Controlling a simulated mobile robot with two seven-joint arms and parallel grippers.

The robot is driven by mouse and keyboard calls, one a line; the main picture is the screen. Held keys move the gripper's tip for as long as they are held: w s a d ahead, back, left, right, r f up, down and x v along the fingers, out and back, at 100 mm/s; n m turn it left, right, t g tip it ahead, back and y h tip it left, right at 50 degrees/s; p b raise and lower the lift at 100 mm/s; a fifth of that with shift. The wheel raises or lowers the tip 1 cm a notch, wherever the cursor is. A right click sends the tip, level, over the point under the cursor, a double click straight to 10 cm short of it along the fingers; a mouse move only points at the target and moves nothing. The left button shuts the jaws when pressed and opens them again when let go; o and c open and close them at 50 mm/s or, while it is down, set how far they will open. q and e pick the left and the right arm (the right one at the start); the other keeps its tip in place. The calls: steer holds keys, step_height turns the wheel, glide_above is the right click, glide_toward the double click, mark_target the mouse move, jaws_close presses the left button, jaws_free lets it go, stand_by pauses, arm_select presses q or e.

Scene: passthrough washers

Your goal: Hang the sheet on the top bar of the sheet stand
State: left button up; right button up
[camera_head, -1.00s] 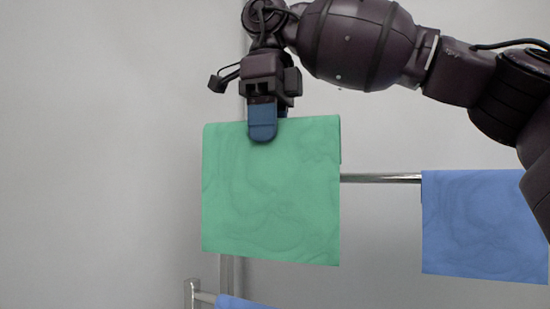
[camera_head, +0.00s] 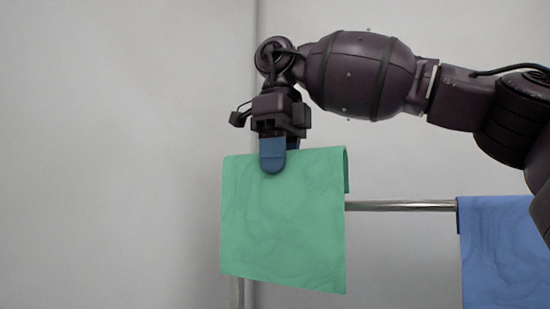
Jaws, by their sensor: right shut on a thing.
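The green sheet (camera_head: 284,225) hangs down from my right gripper (camera_head: 279,160), which is shut on its folded top edge. A short back flap shows at the sheet's upper right. The sheet stand's metal bar (camera_head: 400,206) runs to the right from behind the sheet, below the level of the sheet's top fold. The sheet hides the bar's left part, and I cannot tell whether the sheet touches it. My left gripper is not in view.
A blue sheet (camera_head: 495,245) hangs over the right part of the same bar. A metal upright (camera_head: 236,292) shows below the green sheet. Plain grey wall lies behind, and the left side is clear.

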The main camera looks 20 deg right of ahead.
steer(key=shift+w+d+r+p, duration=0.1)
steer(key=shift+w+d+p, duration=0.8)
steer(key=shift+w+d, duration=1.15)
steer(key=shift+w+d+f+p, duration=0.1)
steer(key=shift+w+d+p, duration=0.85)
steer(key=shift+w+d, duration=1.05)
steer(key=shift+w+d+r+p, duration=0.1)
steer(key=shift+w+d+p, duration=0.8)
steer(key=shift+w+d, duration=1.15)
steer(key=shift+s+d+f+b, duration=0.2)
steer(key=shift+f+b, duration=0.15)
steer(key=shift+f, duration=0.15)
steer(key=shift+s+d+f+b, duration=0.1)
steer(key=shift+s+f+b, duration=0.05)
steer(key=shift+f+b, duration=0.7)
steer(key=shift+f, duration=0.5)
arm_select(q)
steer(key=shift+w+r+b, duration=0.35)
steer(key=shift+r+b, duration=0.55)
arm_select(e)
steer(key=shift+f, duration=1.75)
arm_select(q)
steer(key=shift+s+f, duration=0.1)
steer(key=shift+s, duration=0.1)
arm_select(e)
steer(key=o, duration=1.2)
